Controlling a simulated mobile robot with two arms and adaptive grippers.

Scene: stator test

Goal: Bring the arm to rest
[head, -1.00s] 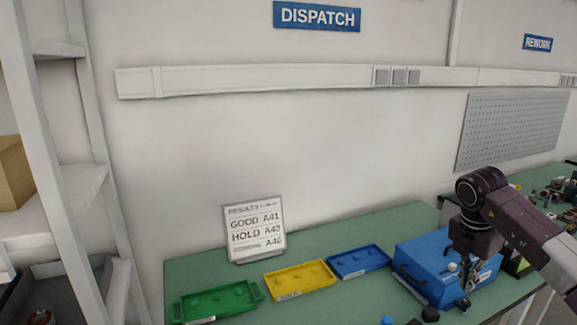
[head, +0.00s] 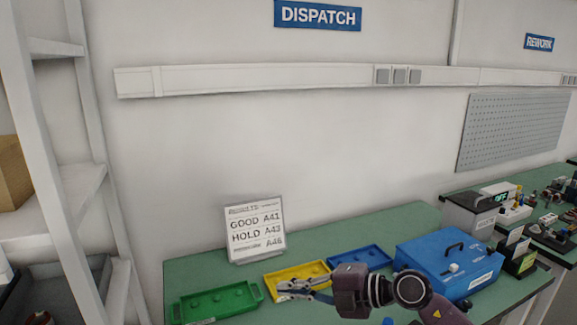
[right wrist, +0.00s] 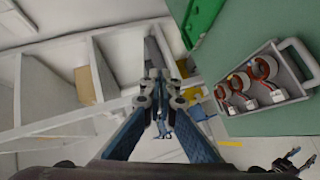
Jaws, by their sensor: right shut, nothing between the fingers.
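My right gripper (head: 284,289) is in front of the yellow tray in the head view, its fingers pointing left. Its fingers are closed with nothing between them, and they show in the middle of the right wrist view (right wrist: 155,75). The gripper and arm cover part of the yellow tray (head: 309,268) and the near side of the blue tray (head: 374,256). A dark jointed part at the lower right of the right wrist view looks like my left gripper (right wrist: 294,161); its jaws are too small to read.
A green tray (head: 250,292), a results sign (head: 255,250) and a blue case (head: 425,262) with a black handle stand on the green bench. A grey tray (right wrist: 293,60) with copper-wound parts shows in the right wrist view. White shelving (head: 85,190) stands at the left.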

